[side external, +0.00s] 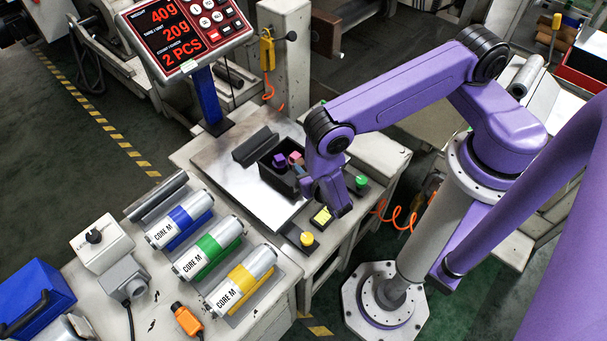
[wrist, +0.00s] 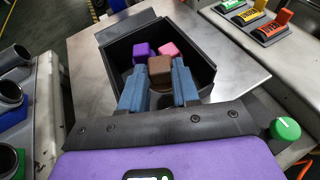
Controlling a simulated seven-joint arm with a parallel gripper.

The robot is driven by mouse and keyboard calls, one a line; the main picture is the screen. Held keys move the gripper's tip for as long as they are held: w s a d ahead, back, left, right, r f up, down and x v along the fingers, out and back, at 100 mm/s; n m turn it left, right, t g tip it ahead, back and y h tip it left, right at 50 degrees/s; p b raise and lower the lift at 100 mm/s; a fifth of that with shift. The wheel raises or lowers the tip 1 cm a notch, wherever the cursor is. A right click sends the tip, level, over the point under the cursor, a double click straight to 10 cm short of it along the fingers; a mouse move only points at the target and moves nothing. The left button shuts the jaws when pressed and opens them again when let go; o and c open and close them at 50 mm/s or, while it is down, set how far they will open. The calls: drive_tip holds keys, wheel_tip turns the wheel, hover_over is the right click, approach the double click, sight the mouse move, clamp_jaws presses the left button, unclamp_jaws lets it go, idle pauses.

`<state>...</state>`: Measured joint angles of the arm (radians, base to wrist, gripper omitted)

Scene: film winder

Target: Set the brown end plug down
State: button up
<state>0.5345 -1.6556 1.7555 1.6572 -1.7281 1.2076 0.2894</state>
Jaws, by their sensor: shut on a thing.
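The brown end plug (wrist: 159,70) is between the blue-grey fingers of my gripper (wrist: 158,74) in the wrist view. The fingers are shut on it, over the open black bin (wrist: 206,72). A purple plug (wrist: 144,50) and a pink plug (wrist: 168,49) lie in the bin just beyond it. The side view shows the bin (side external: 273,180) with the purple plug (side external: 279,160) and the pink plug (side external: 296,157); my wrist stands at its right side. I cannot tell whether the brown plug touches the bin floor.
The bin stands on a metal plate (side external: 228,183). A display (side external: 185,35) behind reads 40g, 20g and 2 PCS. Yellow and green buttons (side external: 307,239) (side external: 361,181) are near my wrist. Labelled core rolls (side external: 208,255) lie front left.

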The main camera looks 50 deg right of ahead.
drive_tip(key=shift+w+f, duration=0.2)
drive_tip(key=shift+f, duration=1.6)
drive_tip(key=shift+f, duration=0.1)
drive_tip(key=o, duration=0.7)
drive_tip(key=shift+o, duration=0.2)
